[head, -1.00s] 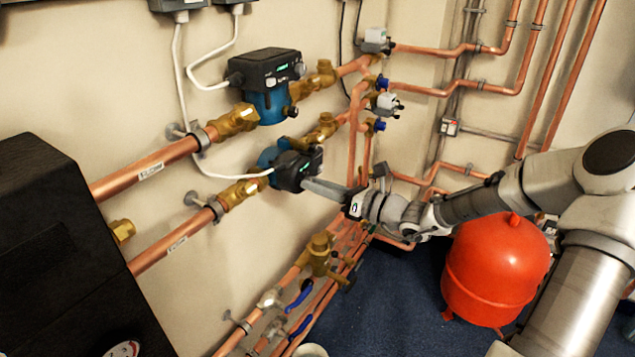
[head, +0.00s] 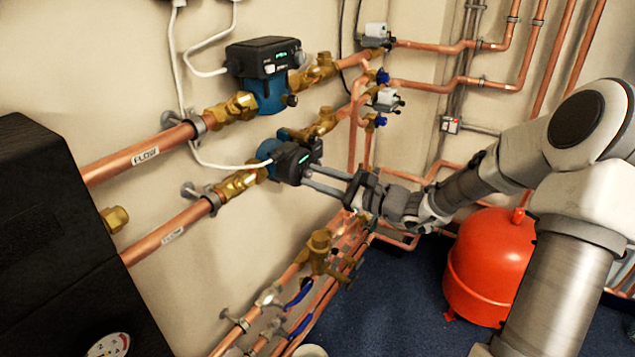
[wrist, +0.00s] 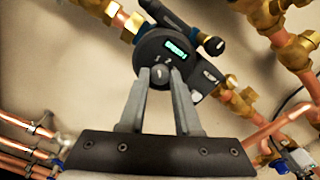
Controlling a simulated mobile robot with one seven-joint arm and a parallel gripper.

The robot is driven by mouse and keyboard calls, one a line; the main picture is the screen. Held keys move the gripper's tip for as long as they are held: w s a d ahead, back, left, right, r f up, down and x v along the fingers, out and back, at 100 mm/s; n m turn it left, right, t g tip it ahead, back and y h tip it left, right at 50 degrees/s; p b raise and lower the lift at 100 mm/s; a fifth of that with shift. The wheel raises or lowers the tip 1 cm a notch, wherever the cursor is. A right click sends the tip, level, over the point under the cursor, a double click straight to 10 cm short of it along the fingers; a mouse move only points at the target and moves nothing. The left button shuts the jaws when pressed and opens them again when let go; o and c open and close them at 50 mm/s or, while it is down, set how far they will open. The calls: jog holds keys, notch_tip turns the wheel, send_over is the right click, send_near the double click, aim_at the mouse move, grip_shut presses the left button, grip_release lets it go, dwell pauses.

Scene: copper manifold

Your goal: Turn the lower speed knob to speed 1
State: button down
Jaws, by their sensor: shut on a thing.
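The lower pump (head: 292,160) has a black head with a small lit display and sits on the lower copper pipe. Its face shows closer in the wrist view, with the lit display (wrist: 178,46) above the round speed knob (wrist: 160,76). My gripper (head: 308,174) reaches the pump's front from the right. In the wrist view the two fingers of my gripper (wrist: 160,80) stand on either side of the knob and are shut on it. Marks show beside the knob, but they are too small to read.
The upper pump (head: 266,72) is on the pipe above. Brass valves (head: 320,245) and copper pipes run below. A red vessel (head: 490,268) stands on the blue floor (head: 390,300) at right. A black casing (head: 50,260) is at left.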

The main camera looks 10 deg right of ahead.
jog(key=shift+f+n, duration=0.1)
jog(key=shift+n, duration=0.4)
jog(key=c, duration=0.6)
grip_release()
jog(key=p+v, duration=0.2)
jog(key=v, duration=1.5)
jog(key=shift+s+d, duration=0.2)
